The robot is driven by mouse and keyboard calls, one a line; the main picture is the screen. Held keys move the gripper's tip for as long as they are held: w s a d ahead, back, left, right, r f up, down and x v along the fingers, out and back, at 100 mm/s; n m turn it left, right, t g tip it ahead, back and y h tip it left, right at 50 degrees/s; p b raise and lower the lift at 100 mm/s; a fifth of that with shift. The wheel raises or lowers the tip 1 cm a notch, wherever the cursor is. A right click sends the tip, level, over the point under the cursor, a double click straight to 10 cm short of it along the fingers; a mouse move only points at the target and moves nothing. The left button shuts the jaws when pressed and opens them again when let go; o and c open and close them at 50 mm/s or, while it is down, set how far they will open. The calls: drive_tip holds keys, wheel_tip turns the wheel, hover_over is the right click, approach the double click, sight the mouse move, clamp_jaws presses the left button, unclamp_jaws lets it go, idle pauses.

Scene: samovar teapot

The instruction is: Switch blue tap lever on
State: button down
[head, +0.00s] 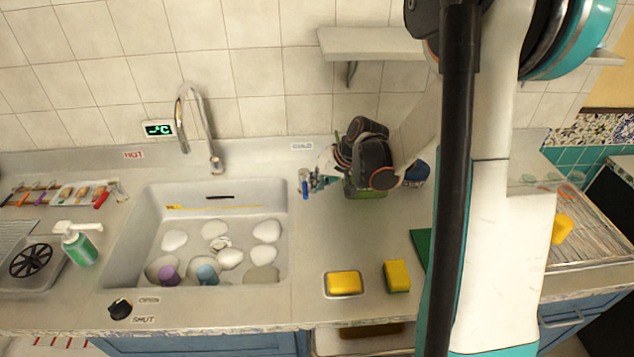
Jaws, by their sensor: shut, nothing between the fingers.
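The blue tap lever (304,184) stands on the counter at the right of the sink, below the "COLD" label (301,146). It looks small and roughly upright. My gripper (317,181) is shut and empty, its fingertips just right of the lever. From this view I cannot tell whether they touch it. My dark wrist and the gripper hide the area behind and to the right of the lever. The curved metal spout (193,118) rises behind the sink.
The sink (277,232) holds several white dishes and two cups. Two yellow sponges (397,275) (343,282) lie at the counter's front, the left one in a small tray. A wall shelf (370,43) hangs above. My arm blocks the right-centre. The counter before the lever is clear.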

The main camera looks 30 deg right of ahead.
sight(306, 190)
drive_tip(key=shift+a+m, duration=0.3)
drive_tip(key=shift+w+a+m+t+h+b, duration=0.2)
drive_tip(key=shift+a+m+t+h+b, duration=0.1)
drive_tip(key=shift+a+m+h, duration=0.85)
drive_tip(key=w+a+m+h, duration=0.1)
drive_tip(key=w+a+m, duration=0.2)
drive_tip(key=w+a, duration=0.1)
drive_tip(key=shift+w+a+b, duration=0.25)
drive_tip(key=shift+a+b, duration=0.15)
drive_tip(key=shift+b, duration=0.05)
